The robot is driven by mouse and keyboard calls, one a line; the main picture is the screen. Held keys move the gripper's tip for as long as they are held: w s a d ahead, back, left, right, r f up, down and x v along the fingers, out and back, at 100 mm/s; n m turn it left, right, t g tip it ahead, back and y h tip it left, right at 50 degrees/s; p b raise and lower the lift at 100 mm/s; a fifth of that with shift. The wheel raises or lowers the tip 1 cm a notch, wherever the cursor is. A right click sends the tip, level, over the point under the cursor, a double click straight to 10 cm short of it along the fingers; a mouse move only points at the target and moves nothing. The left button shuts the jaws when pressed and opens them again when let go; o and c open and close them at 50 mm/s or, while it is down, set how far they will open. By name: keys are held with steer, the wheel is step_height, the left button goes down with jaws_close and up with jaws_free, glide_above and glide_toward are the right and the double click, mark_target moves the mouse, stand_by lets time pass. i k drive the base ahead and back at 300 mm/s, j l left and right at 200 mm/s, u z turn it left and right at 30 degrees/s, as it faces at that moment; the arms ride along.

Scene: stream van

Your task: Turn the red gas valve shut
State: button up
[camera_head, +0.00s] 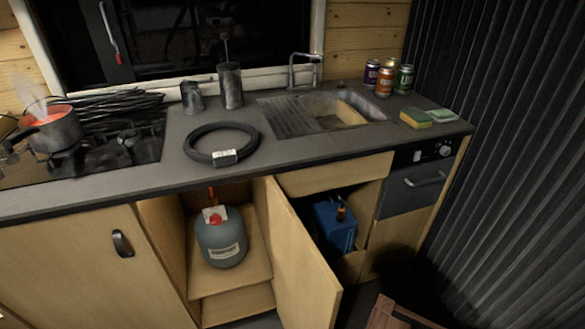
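The red gas valve (215,219) is a small red knob on top of a grey gas bottle (222,243). The bottle stands upright on a shelf inside the open cupboard under the counter. A pale tag or plate and an orange-red hose (211,196) show just above the knob. Whether the valve is open or shut cannot be told from this view. My gripper is not in view.
The cupboard door (302,258) stands open to the right of the bottle. A blue canister (336,226) sits in the compartment beyond it. A brown wooden object (398,314) stands at the bottom right.

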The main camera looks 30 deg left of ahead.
mark_target(214, 219)
steer(key=l+u, duration=0.2)
steer(key=u, duration=0.3)
steer(key=j+u, duration=0.15)
steer(key=u, duration=0.3)
steer(key=j+u, duration=0.15)
steer(key=u, duration=0.3)
steer(key=l+u, duration=0.15)
steer(key=u, duration=0.4)
